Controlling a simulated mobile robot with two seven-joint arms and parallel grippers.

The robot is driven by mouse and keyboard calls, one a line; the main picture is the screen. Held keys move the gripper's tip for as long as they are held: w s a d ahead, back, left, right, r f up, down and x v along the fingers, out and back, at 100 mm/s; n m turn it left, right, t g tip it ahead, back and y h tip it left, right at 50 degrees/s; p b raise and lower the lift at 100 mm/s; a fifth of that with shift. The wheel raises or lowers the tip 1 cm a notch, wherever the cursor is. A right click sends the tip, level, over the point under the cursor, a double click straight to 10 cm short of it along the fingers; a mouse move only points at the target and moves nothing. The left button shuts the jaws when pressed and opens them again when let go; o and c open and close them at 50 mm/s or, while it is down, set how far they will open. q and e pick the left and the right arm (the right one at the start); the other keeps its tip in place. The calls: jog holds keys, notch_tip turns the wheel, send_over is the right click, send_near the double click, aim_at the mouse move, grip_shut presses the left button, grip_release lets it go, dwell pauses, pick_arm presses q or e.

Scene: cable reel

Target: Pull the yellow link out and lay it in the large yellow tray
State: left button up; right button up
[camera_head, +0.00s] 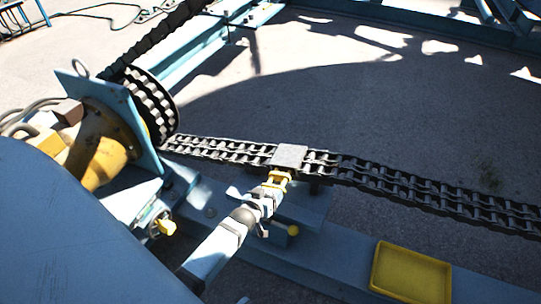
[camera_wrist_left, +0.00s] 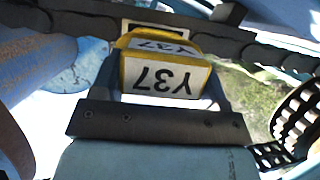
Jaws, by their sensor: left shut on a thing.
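The yellow link (camera_head: 277,178) is a small yellow block just in front of the grey plate (camera_head: 290,156) on the black chain. In the left wrist view the link (camera_wrist_left: 165,72) shows white faces marked Y37. My left gripper (camera_head: 272,187) is shut on the link, with a finger at each side of it. A dark opening with a pale rim (camera_wrist_left: 154,27) lies just behind the link; I cannot tell whether the link is still partly inside. The large yellow tray (camera_head: 411,273) is empty, at the lower right on the blue beam. My right gripper is not in view.
The black double chain (camera_head: 410,187) runs from the sprocket (camera_head: 154,105) to the right edge. A blue beam (camera_head: 340,262) runs below it towards the tray.

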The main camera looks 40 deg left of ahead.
pick_arm(q)
jog(key=shift+s+d+f, duration=0.15)
jog(key=shift+s+d, duration=0.2)
jog(key=shift+s, duration=0.3)
jog(key=shift+s+d+p, duration=0.8)
jog(key=shift+s+p, duration=0.6)
jog(key=shift+s, duration=1.4)
notch_tip(320, 180, up, 9)
jog(key=p, duration=0.9)
jog(key=shift+w+a+p, duration=0.25)
jog(key=shift+w+p, duration=0.05)
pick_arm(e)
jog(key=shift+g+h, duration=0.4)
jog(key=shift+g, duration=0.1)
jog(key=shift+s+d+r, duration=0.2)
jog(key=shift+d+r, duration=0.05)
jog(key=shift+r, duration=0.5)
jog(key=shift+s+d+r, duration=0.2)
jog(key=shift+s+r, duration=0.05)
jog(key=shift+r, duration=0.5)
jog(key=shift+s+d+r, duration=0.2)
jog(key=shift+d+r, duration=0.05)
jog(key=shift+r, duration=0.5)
